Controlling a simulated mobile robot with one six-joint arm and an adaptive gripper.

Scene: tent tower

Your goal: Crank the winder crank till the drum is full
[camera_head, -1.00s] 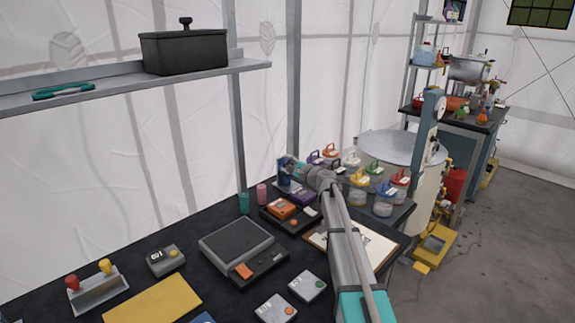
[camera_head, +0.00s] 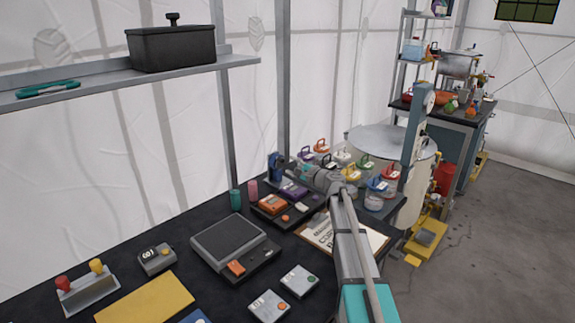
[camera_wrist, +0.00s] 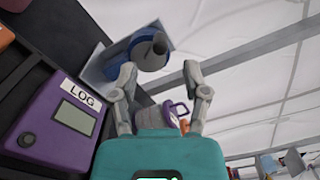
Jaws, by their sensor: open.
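A blue winder (camera_wrist: 147,48) with a dark grey round knob on a grey base shows in the wrist view. I take the knob (camera_wrist: 158,43) to be the crank's handle, but the crank arm and drum fill are not clear. In the head view the blue winder (camera_head: 274,166) stands at the back of the black table. My gripper (camera_wrist: 160,73) is open, its two fingers spread on either side of the knob's line. The knob shows just beyond the fingertips, and I see no contact. In the head view my arm partly hides that area.
A purple LOG box (camera_wrist: 62,120) lies left of my gripper in the wrist view. Several lidded jars (camera_head: 350,172) stand right of the winder. Pink and teal cups (camera_head: 236,199) stand left of it. A clipboard (camera_head: 372,240) lies under my arm.

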